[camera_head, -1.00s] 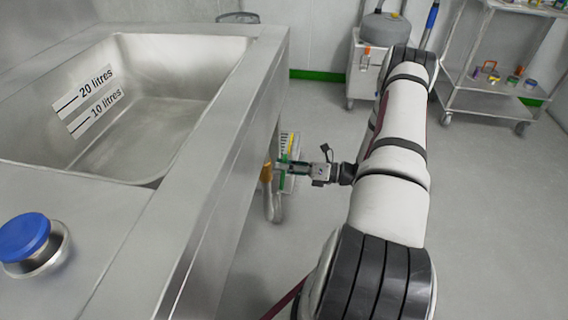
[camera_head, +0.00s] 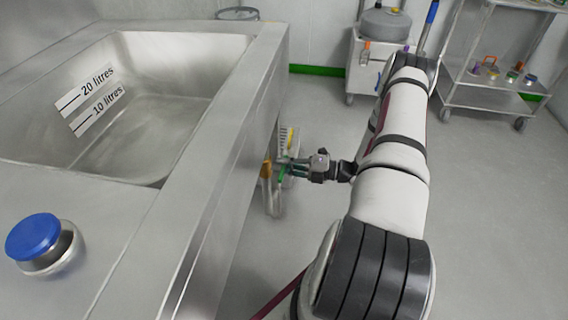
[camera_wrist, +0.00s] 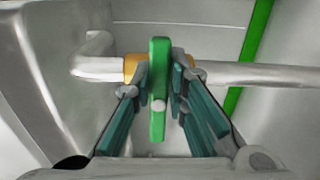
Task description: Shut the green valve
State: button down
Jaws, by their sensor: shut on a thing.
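The green valve handle (camera_wrist: 158,120) stands between my gripper's two teal-padded fingers in the wrist view. It is a flat bar, upright in that picture and crosswise to the pipe. Behind it is the yellow valve body (camera_wrist: 131,69). My gripper (camera_wrist: 159,82) is shut on the handle, with a finger on each side. In the head view my gripper (camera_head: 287,165) reaches left to the side of the steel sink unit. There the green handle (camera_head: 282,173) shows small at the fingertips, beside the yellow valve body (camera_head: 266,169). The fingers partly hide the handle.
The steel sink (camera_head: 150,107) and its rim lie left of my gripper. A grey pipe (camera_wrist: 265,74) runs sideways through the valve. A trolley (camera_head: 478,83) and a white cart (camera_head: 366,70) stand farther back. The floor between is clear.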

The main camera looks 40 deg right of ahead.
jog(key=shift+r+m, duration=0.1)
jog(key=shift+m, duration=0.2)
jog(key=c, duration=1.5)
grip_release()
jog(key=shift+c, duration=0.2)
jog(key=shift+s+d, duration=0.1)
jog(key=v, duration=1.1)
jog(key=shift+s+d, duration=0.25)
jog(key=shift+s, duration=0.05)
